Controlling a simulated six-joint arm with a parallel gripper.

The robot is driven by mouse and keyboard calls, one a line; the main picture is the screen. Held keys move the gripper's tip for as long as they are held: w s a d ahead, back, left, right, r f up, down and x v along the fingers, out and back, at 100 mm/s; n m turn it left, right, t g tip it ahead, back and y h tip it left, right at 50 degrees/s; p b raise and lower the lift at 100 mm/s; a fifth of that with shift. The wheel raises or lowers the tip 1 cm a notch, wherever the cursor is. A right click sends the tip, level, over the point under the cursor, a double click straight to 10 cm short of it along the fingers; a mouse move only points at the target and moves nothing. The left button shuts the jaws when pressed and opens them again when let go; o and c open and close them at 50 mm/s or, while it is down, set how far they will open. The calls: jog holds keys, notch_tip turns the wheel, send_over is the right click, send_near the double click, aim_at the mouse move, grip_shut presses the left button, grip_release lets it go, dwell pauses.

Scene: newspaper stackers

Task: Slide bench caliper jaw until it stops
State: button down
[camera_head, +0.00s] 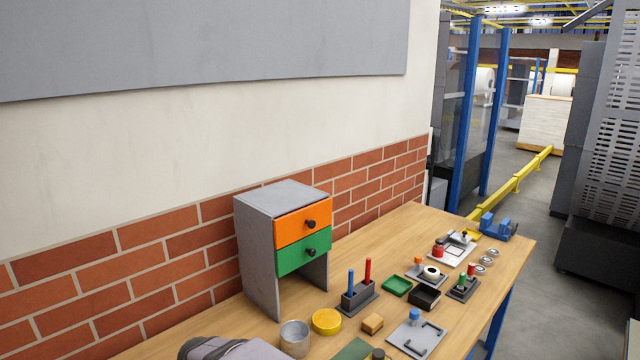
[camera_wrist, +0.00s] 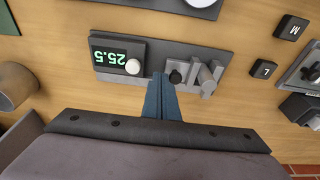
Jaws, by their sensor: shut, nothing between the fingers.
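In the wrist view, what looks like the bench caliper is a dark grey plate (camera_wrist: 215,54) on the wooden bench. It carries a green-lit display (camera_wrist: 108,53) reading 25.5, seen upside down, and a white round knob (camera_wrist: 133,67). Right of these are a small black knob (camera_wrist: 176,75) and light grey jaw pieces (camera_wrist: 207,76). My gripper (camera_wrist: 160,76) is shut and empty, its blue fingers together. Its tips overlap the plate's near edge, just left of the black knob. I cannot tell whether they touch the knob. I cannot make out the caliper in the head view.
Black blocks marked M (camera_wrist: 291,27) and L (camera_wrist: 263,69) lie right of the plate. A grey-brown round cup (camera_wrist: 14,86) is at the left. In the head view, a grey drawer cabinet (camera_head: 255,240) stands against the wall and several small items crowd the bench.

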jog(key=shift+f+b, duration=0.5)
jog(key=shift+f, duration=0.55)
jog(key=shift+s+d+f, duration=0.2)
jog(key=shift+f, duration=0.1)
jog(key=shift+s+f, duration=0.1)
jog(key=shift+s+a, duration=0.15)
jog(key=shift+s, duration=0.1)
dwell(0.5)
jog(key=shift+w+a+r+p, duration=0.1)
jog(key=shift+w+r+p, duration=0.05)
jog(key=shift+r+p, duration=0.25)
jog(key=shift+w+a+r+p, duration=0.1)
jog(key=shift+r+p, duration=0.15)
jog(key=shift+r, duration=0.25)
jog(key=shift+w+d+r+p, duration=0.1)
jog(key=shift+w+r+p, duration=0.05)
jog(key=shift+r+p, duration=0.8)
jog(key=shift+w+d+r+p, duration=0.15)
jog(key=shift+r+p, duration=0.35)
jog(key=shift+r, duration=0.75)
